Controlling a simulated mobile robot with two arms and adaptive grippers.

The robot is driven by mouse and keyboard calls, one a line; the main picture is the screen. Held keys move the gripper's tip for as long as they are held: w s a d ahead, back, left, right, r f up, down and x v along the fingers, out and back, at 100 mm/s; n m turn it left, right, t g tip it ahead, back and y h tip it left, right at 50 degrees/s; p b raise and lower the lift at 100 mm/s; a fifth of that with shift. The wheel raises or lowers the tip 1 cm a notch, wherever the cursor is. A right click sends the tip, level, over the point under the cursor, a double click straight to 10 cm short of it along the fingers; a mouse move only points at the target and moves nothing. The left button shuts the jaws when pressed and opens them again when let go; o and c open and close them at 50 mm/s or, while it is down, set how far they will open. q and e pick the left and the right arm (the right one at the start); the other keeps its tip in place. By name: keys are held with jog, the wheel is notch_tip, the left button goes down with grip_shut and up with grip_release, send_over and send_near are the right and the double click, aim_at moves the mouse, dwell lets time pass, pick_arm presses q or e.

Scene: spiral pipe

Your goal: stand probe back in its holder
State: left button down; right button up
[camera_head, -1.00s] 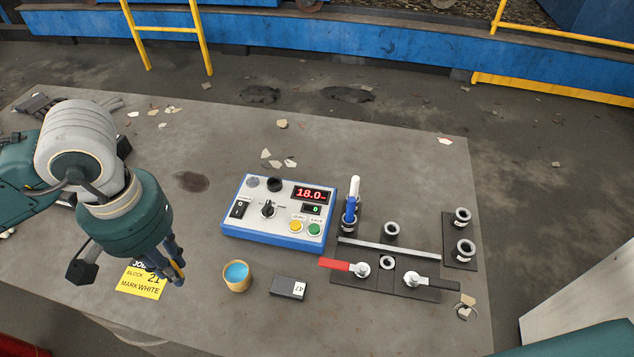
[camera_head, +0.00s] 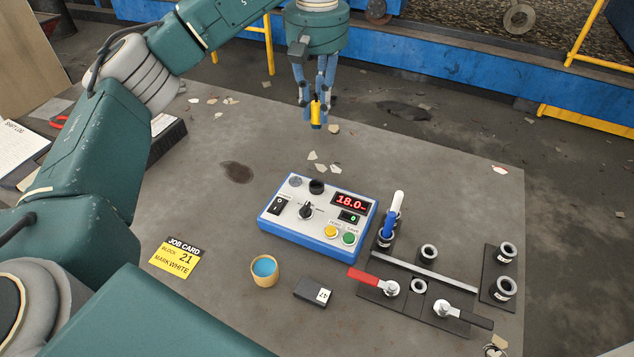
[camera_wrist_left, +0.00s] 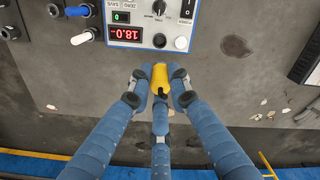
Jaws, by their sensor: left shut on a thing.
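My left gripper (camera_head: 316,115) hangs fingers-down above the far part of the table, beyond the gauge box. It is shut on a short yellow cylinder, the probe (camera_head: 316,110), with a dark lower end. In the left wrist view the probe (camera_wrist_left: 160,76) sits between the blue fingers. The blue-and-white gauge box (camera_head: 322,214) reads 18.0. A black round socket (camera_head: 316,187), which looks like the holder, stands on its top at the back, apart from the probe. My right gripper is not in view.
A blue-filled cup (camera_head: 264,270), a black block (camera_head: 313,292) and a job card (camera_head: 176,258) lie nearer. Small chips (camera_head: 322,168) lie behind the box.

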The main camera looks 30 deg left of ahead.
pick_arm(q)
notch_tip(320, 180, down, 14)
jog(key=shift+f+p, duration=0.1)
jog(key=shift+p, duration=0.9)
notch_tip(320, 180, down, 4)
jog(key=shift+p, duration=0.6)
jog(key=shift+f, duration=0.3)
jog(key=c, duration=1.6)
grip_release()
